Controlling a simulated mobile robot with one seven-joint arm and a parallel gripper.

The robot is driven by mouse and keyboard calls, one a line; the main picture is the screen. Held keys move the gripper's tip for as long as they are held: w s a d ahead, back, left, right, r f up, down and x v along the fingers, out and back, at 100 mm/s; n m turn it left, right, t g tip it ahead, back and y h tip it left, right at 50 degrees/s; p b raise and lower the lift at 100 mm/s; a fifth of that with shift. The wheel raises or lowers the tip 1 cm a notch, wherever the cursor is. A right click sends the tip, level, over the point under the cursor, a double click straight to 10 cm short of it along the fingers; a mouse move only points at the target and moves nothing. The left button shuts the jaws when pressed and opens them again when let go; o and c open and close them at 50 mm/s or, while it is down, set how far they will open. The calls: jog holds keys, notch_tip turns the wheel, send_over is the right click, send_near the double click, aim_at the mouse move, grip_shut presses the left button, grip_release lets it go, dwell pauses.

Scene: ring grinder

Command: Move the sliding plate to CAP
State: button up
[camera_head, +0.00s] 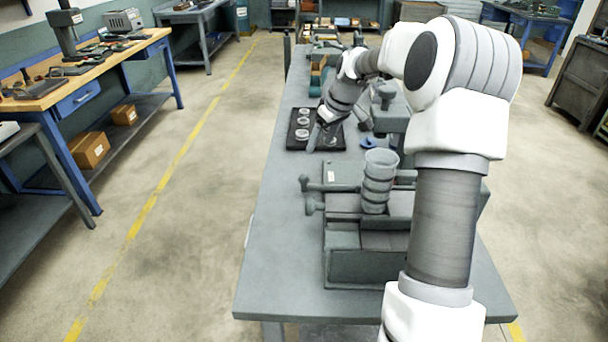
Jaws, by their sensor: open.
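The grey ring grinder (365,265) stands on the near part of the table. A ribbed grey cup-shaped part (379,185) stands upright on it. Two knobbed handles, an upper one (306,184) and a lower one (311,205), stick out to its left. A flat grey plate with a small white label (342,175) lies behind the cup; it may be the sliding plate, but I cannot tell. No CAP marking is readable. My gripper (338,133) is open beyond the grinder, low over a black tray (294,146), apart from the handles. My arm hides the grinder's right side.
Several pale rings (303,134) sit in the black tray. A small blue part (368,143) lies right of it, near a grey upright device (388,110). The grey table (275,250) is bare along its left side. A wooden-topped bench (90,70) stands across the aisle.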

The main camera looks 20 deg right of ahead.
aim_at(305, 175)
jog(key=x, duration=1.7)
jog(key=shift+c, duration=0.4)
grip_shut()
dwell(0.5)
